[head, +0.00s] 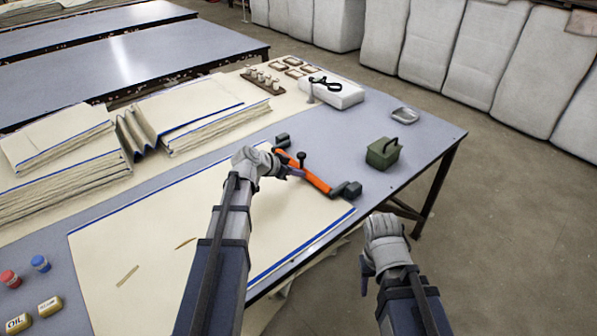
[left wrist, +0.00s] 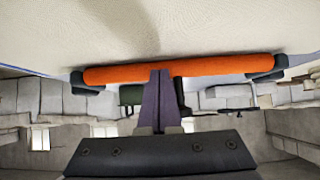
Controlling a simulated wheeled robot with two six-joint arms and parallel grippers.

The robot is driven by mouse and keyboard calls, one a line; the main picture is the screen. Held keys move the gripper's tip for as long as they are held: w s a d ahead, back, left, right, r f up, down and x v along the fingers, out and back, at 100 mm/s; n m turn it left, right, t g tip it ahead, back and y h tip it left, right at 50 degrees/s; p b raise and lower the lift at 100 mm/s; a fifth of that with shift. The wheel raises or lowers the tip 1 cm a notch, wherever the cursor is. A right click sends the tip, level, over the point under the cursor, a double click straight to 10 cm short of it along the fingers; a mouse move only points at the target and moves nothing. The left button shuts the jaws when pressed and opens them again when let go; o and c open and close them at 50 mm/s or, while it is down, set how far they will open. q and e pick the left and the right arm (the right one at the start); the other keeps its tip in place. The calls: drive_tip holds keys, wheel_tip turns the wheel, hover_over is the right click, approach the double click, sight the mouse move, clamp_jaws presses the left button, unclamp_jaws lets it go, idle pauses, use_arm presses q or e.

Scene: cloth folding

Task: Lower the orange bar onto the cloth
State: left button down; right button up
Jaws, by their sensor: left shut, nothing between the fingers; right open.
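The orange bar (head: 317,182), with dark blocks at both ends, is at the right end of the cream, blue-edged cloth (head: 150,240). A dark knob (head: 301,156) stands by its middle. In the left wrist view the bar (left wrist: 215,67) crosses the picture, with the cloth (left wrist: 220,25) above it. I cannot tell whether the bar touches the cloth. My left gripper (head: 297,172) is shut and empty at the bar's middle; its fingertips (left wrist: 160,73) overlap the bar in the wrist view. My right gripper (head: 366,274) is open, off the table's near edge, away from the bar.
A green box with a handle (head: 383,153) and a metal dish (head: 404,115) stand on the table (head: 440,135) to the right. A white block with a black tool (head: 335,93) lies behind. Folded cloth stacks (head: 60,175) are at left. Bottles and caps (head: 40,264) stand at lower left.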

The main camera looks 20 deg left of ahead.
use_arm(q)
drive_tip(key=p+v, duration=0.4)
drive_tip(key=v, duration=0.3)
drive_tip(key=shift+s+r+p, duration=0.25)
drive_tip(key=shift+r+p, duration=0.05)
drive_tip(key=shift+r, duration=0.1)
drive_tip(key=shift+f, duration=0.1)
